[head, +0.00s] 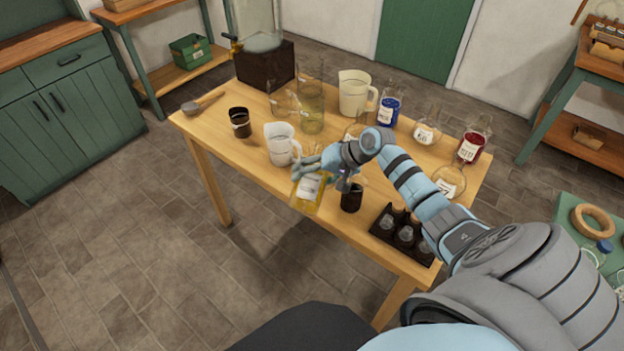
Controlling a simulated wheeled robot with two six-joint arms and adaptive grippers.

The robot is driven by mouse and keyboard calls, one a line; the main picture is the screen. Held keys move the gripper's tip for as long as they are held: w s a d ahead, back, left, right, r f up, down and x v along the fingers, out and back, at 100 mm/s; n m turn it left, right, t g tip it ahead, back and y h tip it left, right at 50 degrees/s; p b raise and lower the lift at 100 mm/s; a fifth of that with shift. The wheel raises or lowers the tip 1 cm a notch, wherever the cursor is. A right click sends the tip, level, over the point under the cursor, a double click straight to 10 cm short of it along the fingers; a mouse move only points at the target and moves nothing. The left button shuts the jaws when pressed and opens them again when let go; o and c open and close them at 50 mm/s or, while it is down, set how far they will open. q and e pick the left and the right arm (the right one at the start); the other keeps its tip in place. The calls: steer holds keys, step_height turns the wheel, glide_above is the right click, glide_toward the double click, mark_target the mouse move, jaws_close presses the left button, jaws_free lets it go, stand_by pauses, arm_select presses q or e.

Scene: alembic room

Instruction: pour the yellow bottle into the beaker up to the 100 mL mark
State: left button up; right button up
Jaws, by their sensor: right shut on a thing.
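The yellow bottle (309,194) is a clear vessel with yellow liquid and a pale label. My right gripper (313,171) is shut on it near its upper part, at the table's front edge. The bottle looks slightly tilted; I cannot tell whether its base touches the table. A clear glass beaker (283,104) stands farther back, left of a tall glass cylinder (312,112). Its marks are too small to read. My left gripper is not in view.
On the wooden table (222,135) stand a white jug (281,147), a cream jug (354,92), a dark cup (240,122), a blue bottle (388,109), a red bottle (469,149) and a dark jar (351,198). A dark rack (403,236) sits at the front right. The table's left end has free room.

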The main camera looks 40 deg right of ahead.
steer(key=shift+w+r+m+g+y, duration=0.1)
steer(key=shift+r+m+g+y, duration=0.4)
steer(key=shift+r+y, duration=0.25)
steer(key=shift+f, duration=0.2)
steer(key=shift+s+r+g+y, duration=0.25)
steer(key=shift+r+g+y, duration=0.05)
steer(key=shift+r+y, duration=0.15)
stand_by(2.5)
steer(key=shift+w+r+m+y, duration=0.1)
steer(key=shift+r+m+y, duration=0.3)
steer(key=shift+r+y, duration=0.1)
stand_by(3.6)
